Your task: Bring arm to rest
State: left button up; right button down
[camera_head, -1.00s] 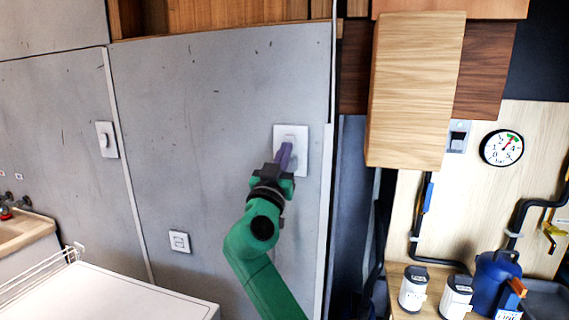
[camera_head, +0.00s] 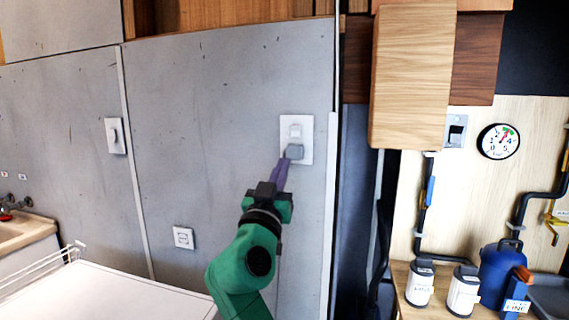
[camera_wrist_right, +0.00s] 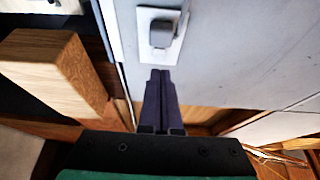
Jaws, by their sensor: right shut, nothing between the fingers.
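My right gripper (camera_head: 281,172) is shut and empty, its purple fingers together. In the head view its tips are just below and left of the grey knob on a white wall plate (camera_head: 296,131). In the right wrist view the shut fingers (camera_wrist_right: 160,75) point at the plate (camera_wrist_right: 176,47), with a gap of grey panel between tips and knob. My green right arm (camera_head: 245,262) comes up from the bottom of the head view. My left gripper is not in view.
A wooden cabinet (camera_head: 412,75) juts out right of the plate. A white appliance top (camera_head: 130,292) is at lower left, beside a sink (camera_head: 22,232). A shelf at lower right holds white canisters (camera_head: 420,284) and a blue jug (camera_head: 500,268).

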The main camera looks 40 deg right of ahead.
jog(key=v, duration=0.3)
jog(key=shift+a+b, duration=0.2)
jog(key=shift+b, duration=0.1)
